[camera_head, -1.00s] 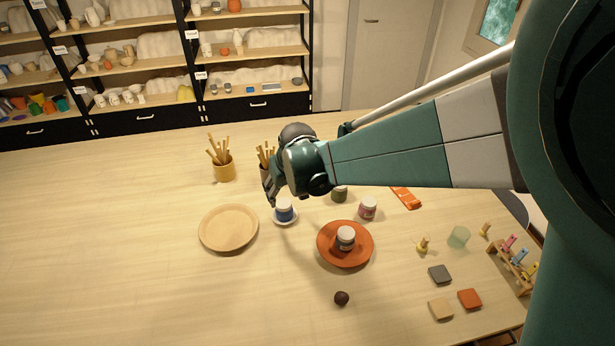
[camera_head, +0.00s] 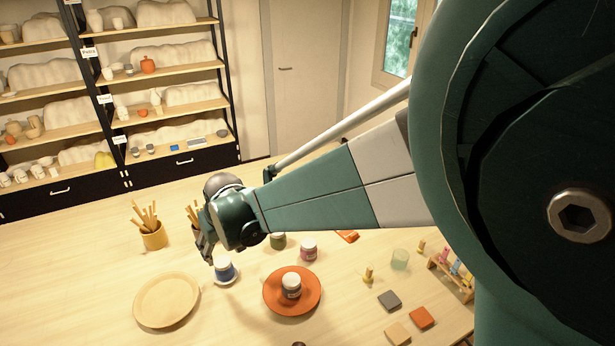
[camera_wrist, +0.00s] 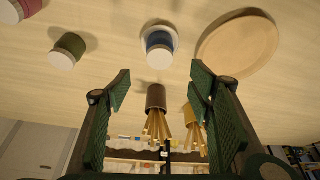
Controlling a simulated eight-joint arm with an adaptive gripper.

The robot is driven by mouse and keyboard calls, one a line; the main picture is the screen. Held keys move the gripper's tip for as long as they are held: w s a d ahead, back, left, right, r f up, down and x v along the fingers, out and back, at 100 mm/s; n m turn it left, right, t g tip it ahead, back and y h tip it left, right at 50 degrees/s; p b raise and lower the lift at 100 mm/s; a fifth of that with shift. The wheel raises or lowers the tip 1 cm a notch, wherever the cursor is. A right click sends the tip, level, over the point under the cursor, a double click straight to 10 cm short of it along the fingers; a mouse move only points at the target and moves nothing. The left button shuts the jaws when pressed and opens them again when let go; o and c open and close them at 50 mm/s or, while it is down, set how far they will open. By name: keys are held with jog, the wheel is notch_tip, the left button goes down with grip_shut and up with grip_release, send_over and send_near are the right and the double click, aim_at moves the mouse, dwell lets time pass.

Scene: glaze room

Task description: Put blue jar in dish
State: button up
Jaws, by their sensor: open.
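The blue jar (camera_head: 224,268) with a white lid stands on a small white dish (camera_head: 233,280) near the table's middle. In the wrist view the blue jar (camera_wrist: 158,45) shows above and beyond the fingers, with the rim of the white dish (camera_wrist: 176,36) around it. My gripper (camera_head: 208,255) is close to the jar on its left and far side in the head view. In the wrist view my gripper (camera_wrist: 160,90) has its two green fingers wide apart with nothing between them. Contact with the jar is not visible.
A wooden plate (camera_head: 145,308) lies left of the dish. An orange plate (camera_head: 313,303) bears another jar (camera_head: 291,286). A green jar (camera_head: 278,241) and a pink jar (camera_head: 308,250) stand behind it. Tool pots (camera_head: 153,238) stand at the back left.

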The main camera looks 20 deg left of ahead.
jog(key=w+d+r+m+t, duration=0.15)
jog(key=d+r, duration=0.35)
jog(key=d, duration=0.7)
jog(key=w+d+r+m+h, duration=0.1)
jog(key=w+d+r+m, duration=0.2)
jog(key=d, duration=1)
jog(key=w+d+r+m+t, duration=0.15)
jog(key=d+r, duration=0.45)
jog(key=d, duration=0.6)
jog(key=s+d+m+h, duration=0.1)
jog(key=s+d, duration=0.4)
jog(key=d, duration=0.5)
jog(key=s+d+m+t+h, duration=0.1)
jog(key=s+d, duration=0.4)
jog(key=d, duration=0.5)
jog(key=s+d+m, duration=0.3)
jog(key=s+d, duration=0.2)
jog(key=d, duration=0.6)
jog(key=shift+f+m+t+h, duration=0.3)
jog(key=shift+f+t+h, duration=0.1)
jog(key=shift+f, duration=0.05)
